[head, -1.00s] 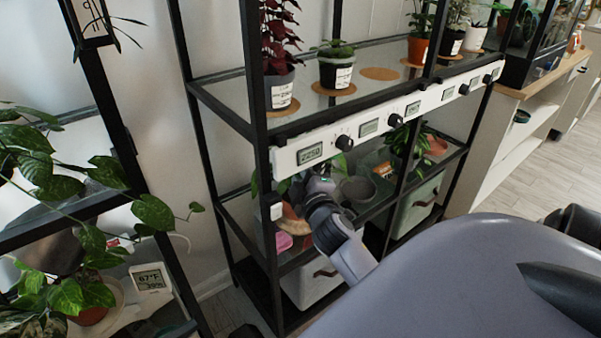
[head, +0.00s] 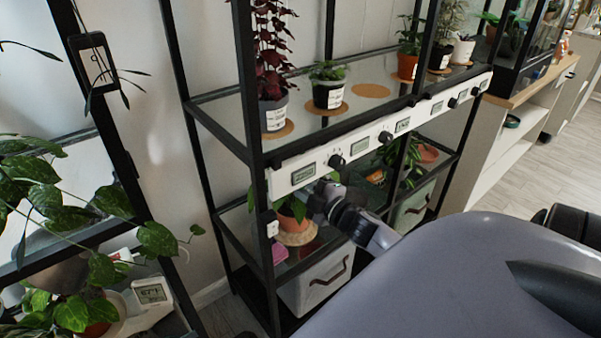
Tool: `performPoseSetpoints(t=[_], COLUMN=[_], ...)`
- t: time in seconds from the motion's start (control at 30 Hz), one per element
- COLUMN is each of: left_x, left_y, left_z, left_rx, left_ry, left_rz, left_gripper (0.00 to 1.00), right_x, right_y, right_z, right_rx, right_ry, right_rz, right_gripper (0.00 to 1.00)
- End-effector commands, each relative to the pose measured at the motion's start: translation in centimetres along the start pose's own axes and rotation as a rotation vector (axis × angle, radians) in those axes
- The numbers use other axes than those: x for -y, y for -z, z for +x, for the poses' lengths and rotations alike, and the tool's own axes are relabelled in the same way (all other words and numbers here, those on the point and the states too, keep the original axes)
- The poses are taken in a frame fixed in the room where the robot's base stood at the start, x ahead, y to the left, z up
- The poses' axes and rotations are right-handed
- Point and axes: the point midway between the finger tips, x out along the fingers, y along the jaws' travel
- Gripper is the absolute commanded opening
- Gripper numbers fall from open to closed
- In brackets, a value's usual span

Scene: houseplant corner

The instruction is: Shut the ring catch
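I cannot make out a ring catch in the head view. My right gripper (head: 324,196) is at the front of the lower glass shelf, just below the white control strip (head: 345,159) with its displays and black knobs. Its dark wrist and grey arm come in from the lower right. The fingers are small and partly hidden, so I cannot tell whether they are open or shut, or whether they touch anything. A leafy plant in a terracotta pot (head: 292,222) stands just left of and behind the gripper. My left gripper is not in view.
A black shelf post (head: 247,90) rises left of the gripper, with a small white box (head: 271,224) on it. Potted plants stand on the upper shelf (head: 330,103). A pale bin (head: 318,283) sits below. Another plant rack fills the left. Open floor (head: 530,165) lies right.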

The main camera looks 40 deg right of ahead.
Motion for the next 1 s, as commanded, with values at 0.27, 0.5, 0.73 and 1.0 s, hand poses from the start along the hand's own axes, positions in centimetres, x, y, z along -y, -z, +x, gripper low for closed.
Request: performPoseSetpoints(t=[0.27, 0.5, 0.73, 1.0], left_x=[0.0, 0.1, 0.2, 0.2], left_y=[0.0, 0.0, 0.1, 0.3], left_z=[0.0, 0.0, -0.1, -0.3], left_rx=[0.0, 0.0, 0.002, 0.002], left_ry=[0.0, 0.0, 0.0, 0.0], left_rz=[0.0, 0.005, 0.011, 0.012], left_gripper=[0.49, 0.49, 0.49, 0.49], right_x=[0.0, 0.0, 0.1, 0.1], right_y=[0.1, 0.1, 0.1, 0.1], right_z=[0.0, 0.0, -1.1, -4.6], right_rx=[-0.001, 0.0, 0.001, 0.001], right_ry=[-0.001, -0.001, 0.001, 0.001], right_rz=[0.002, 0.001, 0.002, 0.002], right_gripper=[0.45, 0.46, 0.46, 0.46])
